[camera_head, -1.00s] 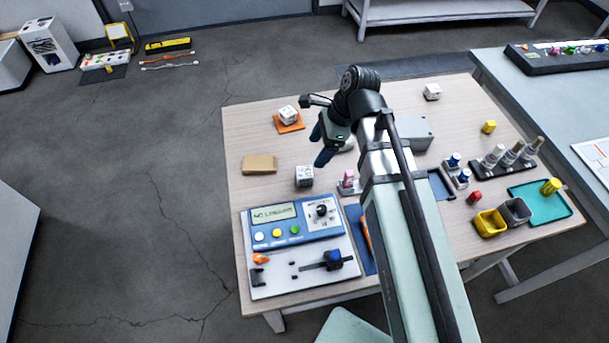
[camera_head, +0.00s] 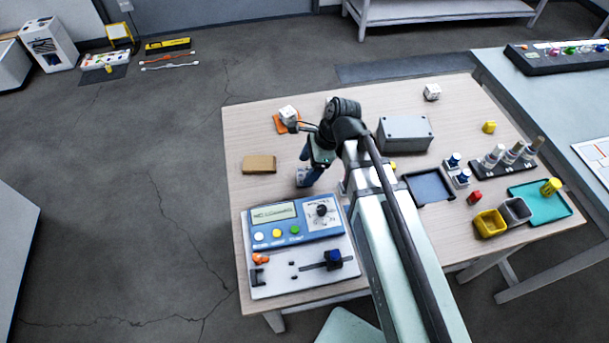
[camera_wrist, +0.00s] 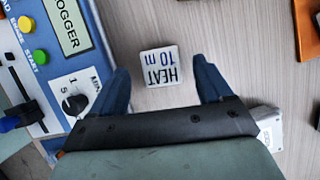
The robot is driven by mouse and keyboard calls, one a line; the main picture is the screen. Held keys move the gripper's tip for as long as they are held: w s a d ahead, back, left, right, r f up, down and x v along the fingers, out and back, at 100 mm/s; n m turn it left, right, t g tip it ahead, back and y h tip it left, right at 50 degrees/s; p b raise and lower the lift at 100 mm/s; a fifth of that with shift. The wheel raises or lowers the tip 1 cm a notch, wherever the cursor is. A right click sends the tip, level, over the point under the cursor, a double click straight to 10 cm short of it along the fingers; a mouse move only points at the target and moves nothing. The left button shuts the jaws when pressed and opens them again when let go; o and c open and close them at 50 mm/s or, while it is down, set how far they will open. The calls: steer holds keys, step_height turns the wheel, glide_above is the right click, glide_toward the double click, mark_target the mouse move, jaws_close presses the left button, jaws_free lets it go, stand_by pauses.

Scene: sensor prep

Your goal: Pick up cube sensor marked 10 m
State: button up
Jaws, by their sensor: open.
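A white cube sensor (camera_wrist: 160,67) lies on the table between my fingers in the wrist view. Its top face reads "HEAT 10 m", upside down in that view. In the head view the cube (camera_head: 302,177) is partly hidden by my gripper (camera_head: 309,172), beside the blue data logger. My gripper (camera_wrist: 162,76) is open, with one blue finger on each side of the cube and a gap visible on both sides. Nothing is held. Another white cube (camera_head: 288,113) sits on an orange mat, and a third (camera_head: 432,92) is at the table's back right; their labels are unreadable.
The blue data logger (camera_head: 292,222) stands close to the cube; its dial (camera_wrist: 75,103) is near my left finger in the wrist view. A cardboard-coloured block (camera_head: 259,164) lies left of the cube. A grey box (camera_head: 405,132) and dark tray (camera_head: 430,187) are right of my arm.

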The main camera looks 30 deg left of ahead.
mark_target(305, 172)
steer(key=shift+x, duration=1.8)
steer(key=shift+w+d, duration=0.1)
steer(key=shift+w, duration=0.05)
steer(key=c, duration=1.1)
